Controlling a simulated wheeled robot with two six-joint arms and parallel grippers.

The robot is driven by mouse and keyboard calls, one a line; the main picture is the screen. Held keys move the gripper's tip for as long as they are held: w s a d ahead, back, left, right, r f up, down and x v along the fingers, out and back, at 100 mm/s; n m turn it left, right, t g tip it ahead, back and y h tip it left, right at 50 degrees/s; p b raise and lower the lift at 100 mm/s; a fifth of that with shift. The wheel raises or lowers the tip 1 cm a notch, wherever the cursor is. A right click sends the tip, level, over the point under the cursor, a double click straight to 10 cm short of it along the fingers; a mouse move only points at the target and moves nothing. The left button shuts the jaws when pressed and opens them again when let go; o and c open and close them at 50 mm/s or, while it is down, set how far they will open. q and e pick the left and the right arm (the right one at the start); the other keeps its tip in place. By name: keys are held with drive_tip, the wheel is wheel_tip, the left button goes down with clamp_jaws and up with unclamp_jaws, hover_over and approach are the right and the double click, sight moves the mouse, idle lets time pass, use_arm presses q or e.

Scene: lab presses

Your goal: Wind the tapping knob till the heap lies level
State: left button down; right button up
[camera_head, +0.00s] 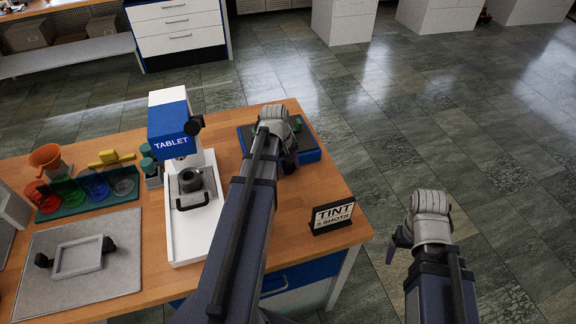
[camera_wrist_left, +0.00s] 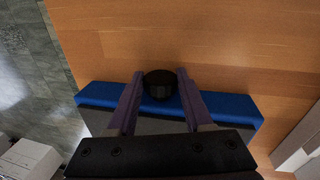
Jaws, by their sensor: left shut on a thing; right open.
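A low device with a blue base (camera_head: 309,156) and dark top stands at the table's far right corner. The wrist view shows its blue edge (camera_wrist_left: 235,104) and a round black knob (camera_wrist_left: 160,84) beside it. My left gripper (camera_head: 290,158) is over this device, its two fingers on either side of the knob and shut on it. In the head view my left wrist and arm hide the knob and much of the device. No heap can be made out. My right gripper (camera_head: 394,246) is open and empty, over the floor right of the table.
A blue and white TABLET press (camera_head: 170,130) stands left of my left arm. A TINT sign (camera_head: 333,217) stands at the right edge. Coloured cups (camera_head: 68,190), an orange funnel (camera_head: 46,158) and a grey mat (camera_head: 110,283) with a tray (camera_head: 78,259) are further left.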

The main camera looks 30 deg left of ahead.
use_arm(q)
drive_tip(key=shift+w+d+g+y, duration=0.15)
drive_tip(key=shift+w+g+y, duration=0.1)
drive_tip(key=shift+g+y, duration=0.6)
drive_tip(key=shift+d+f+g+y+b, duration=0.1)
drive_tip(key=shift+g+y+b, duration=0.2)
drive_tip(key=shift+g+y, duration=0.65)
drive_tip(key=c, duration=0.6)
unclamp_jaws()
drive_tip(key=p+v, duration=0.7)
drive_tip(key=v, duration=0.1)
drive_tip(key=shift+w, duration=0.2)
